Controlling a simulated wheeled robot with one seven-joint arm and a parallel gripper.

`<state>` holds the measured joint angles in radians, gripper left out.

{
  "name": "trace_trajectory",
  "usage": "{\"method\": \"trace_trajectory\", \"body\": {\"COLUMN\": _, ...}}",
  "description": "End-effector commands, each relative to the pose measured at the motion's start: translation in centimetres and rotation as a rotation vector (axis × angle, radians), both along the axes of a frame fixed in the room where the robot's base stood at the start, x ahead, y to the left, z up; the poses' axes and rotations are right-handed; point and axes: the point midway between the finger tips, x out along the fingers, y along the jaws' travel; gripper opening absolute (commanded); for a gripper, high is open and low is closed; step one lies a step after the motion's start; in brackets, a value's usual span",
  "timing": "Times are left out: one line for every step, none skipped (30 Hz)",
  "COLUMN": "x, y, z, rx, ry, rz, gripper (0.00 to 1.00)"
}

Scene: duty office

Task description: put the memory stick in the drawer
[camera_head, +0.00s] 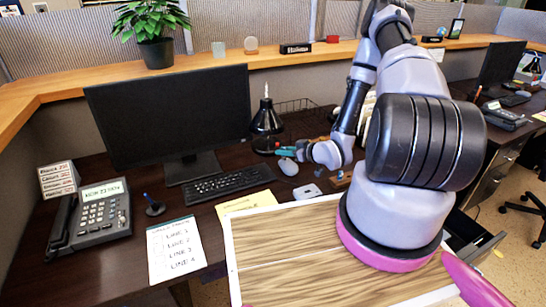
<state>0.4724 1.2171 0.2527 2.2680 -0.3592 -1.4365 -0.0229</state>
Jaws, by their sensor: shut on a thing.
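My gripper (288,150) is at the end of the arm, above the desk just behind the computer mouse. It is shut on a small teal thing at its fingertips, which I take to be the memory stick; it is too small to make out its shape. An open drawer (490,246) with a dark inside shows at the lower right, partly hidden behind my arm's base. The gripper is well to the left of the drawer and farther back.
A monitor (170,115), keyboard (229,183), mouse (288,167) and black flask-shaped object (267,125) stand around the gripper. A phone (92,217), line list (175,250) and yellow paper (246,204) lie at the left and front. A chair (530,205) is at the far right.

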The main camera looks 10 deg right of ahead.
Motion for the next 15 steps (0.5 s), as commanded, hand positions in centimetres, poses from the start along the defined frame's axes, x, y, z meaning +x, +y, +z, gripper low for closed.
{"method": "trace_trajectory", "body": {"x": 1.4, "y": 0.3, "z": 0.1, "rx": -0.003, "ry": -0.006, "rz": 0.004, "gripper": 0.0}}
{"method": "trace_trajectory", "body": {"x": 2.2, "y": 0.5, "z": 0.1, "rx": -0.003, "ry": -0.005, "rz": 0.003, "gripper": 0.0}}
{"method": "trace_trajectory", "body": {"x": 3.1, "y": 0.7, "z": 0.1, "rx": -0.003, "ry": -0.005, "rz": 0.003, "gripper": 0.0}}
{"method": "trace_trajectory", "body": {"x": 3.8, "y": 0.8, "z": 0.1, "rx": -0.003, "ry": -0.005, "rz": 0.003, "gripper": 0.0}}
{"method": "trace_trajectory", "body": {"x": 4.4, "y": 0.9, "z": 0.0, "rx": -0.002, "ry": -0.004, "rz": 0.002, "gripper": 0.0}}
{"method": "trace_trajectory", "body": {"x": 5.3, "y": 1.1, "z": 0.1, "rx": -0.002, "ry": -0.005, "rz": 0.003, "gripper": 0.0}}
{"method": "trace_trajectory", "body": {"x": 5.9, "y": 1.2, "z": 0.0, "rx": -0.002, "ry": -0.004, "rz": 0.003, "gripper": 0.0}}
{"method": "trace_trajectory", "body": {"x": 6.5, "y": 1.3, "z": 0.0, "rx": -0.001, "ry": -0.003, "rz": 0.001, "gripper": 0.0}}
{"method": "trace_trajectory", "body": {"x": 7.3, "y": 1.5, "z": 0.1, "rx": -0.002, "ry": -0.004, "rz": 0.002, "gripper": 0.0}}
{"method": "trace_trajectory", "body": {"x": 7.7, "y": 1.6, "z": 0.0, "rx": -0.002, "ry": -0.003, "rz": 0.002, "gripper": 0.0}}
{"method": "trace_trajectory", "body": {"x": 7.6, "y": 1.6, "z": -0.7, "rx": -0.001, "ry": 0.003, "rz": 0.001, "gripper": 0.0}}
{"method": "trace_trajectory", "body": {"x": 7.5, "y": 1.5, "z": -1.4, "rx": 0.0, "ry": 0.004, "rz": -0.001, "gripper": 0.0}}
{"method": "trace_trajectory", "body": {"x": 7.4, "y": 1.5, "z": -1.9, "rx": 0.0, "ry": 0.004, "rz": -0.001, "gripper": 0.0}}
{"method": "trace_trajectory", "body": {"x": 7.4, "y": 1.5, "z": -2.2, "rx": 0.0, "ry": 0.004, "rz": -0.001, "gripper": 0.0}}
{"method": "trace_trajectory", "body": {"x": 7.5, "y": 1.5, "z": -2.6, "rx": 0.0, "ry": 0.002, "rz": 0.0, "gripper": 0.0}}
